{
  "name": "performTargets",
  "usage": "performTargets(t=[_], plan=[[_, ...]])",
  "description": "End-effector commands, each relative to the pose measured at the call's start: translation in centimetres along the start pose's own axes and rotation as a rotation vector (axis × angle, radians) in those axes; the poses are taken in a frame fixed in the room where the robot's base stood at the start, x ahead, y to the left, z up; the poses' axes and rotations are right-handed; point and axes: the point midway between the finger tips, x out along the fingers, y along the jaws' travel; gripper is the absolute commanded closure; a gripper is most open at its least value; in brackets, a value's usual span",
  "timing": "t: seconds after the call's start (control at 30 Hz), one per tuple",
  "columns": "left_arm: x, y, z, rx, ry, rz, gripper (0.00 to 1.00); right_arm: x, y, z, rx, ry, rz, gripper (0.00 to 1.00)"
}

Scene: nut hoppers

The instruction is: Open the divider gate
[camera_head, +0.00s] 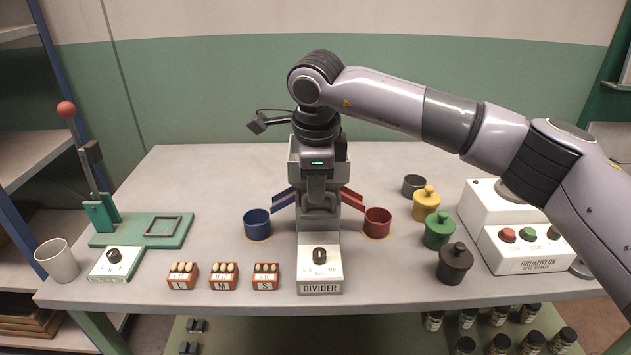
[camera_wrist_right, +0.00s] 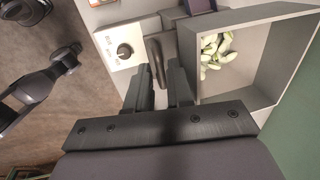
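The divider (camera_head: 320,262) is a grey stand with a white knob box in front, at the middle of the table. Its hopper (camera_head: 341,172) is a grey open box, largely hidden by my right gripper (camera_head: 318,172) in the head view. In the right wrist view the hopper (camera_wrist_right: 262,104) holds pale green nuts (camera_wrist_right: 216,54). My right gripper (camera_wrist_right: 164,82) points down beside the hopper there, its fingers apart. A dark upright bar (camera_wrist_right: 155,52), perhaps the gate's handle, shows between the fingers; I cannot tell whether they touch it. My left gripper is not seen.
A blue cup (camera_head: 257,225) and a red cup (camera_head: 377,223) stand under the divider's chutes. A lever press (camera_head: 150,230) stands left, a white button box (camera_head: 525,248) right.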

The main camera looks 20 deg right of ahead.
Motion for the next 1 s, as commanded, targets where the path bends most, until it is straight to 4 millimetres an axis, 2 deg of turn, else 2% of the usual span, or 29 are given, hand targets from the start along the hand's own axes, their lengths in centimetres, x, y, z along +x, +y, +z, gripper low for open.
performTargets(t=[0.13,0.17,0.2,0.23,1.0], plan=[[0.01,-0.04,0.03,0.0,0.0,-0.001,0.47,0.02,-0.01,-0.01,0.0,0.0,0.0,0.79],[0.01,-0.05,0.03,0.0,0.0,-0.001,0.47,0.01,-0.01,-0.01,0.001,0.0,0.0,0.82],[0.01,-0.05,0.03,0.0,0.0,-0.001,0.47,0.01,-0.01,-0.01,0.001,0.0,0.0,0.95],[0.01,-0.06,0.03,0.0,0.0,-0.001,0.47,0.0,-0.01,-0.01,0.001,0.0,0.0,1.0],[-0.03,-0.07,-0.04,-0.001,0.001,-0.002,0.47,-0.06,-0.01,0.03,0.001,-0.002,0.0,1.0]])
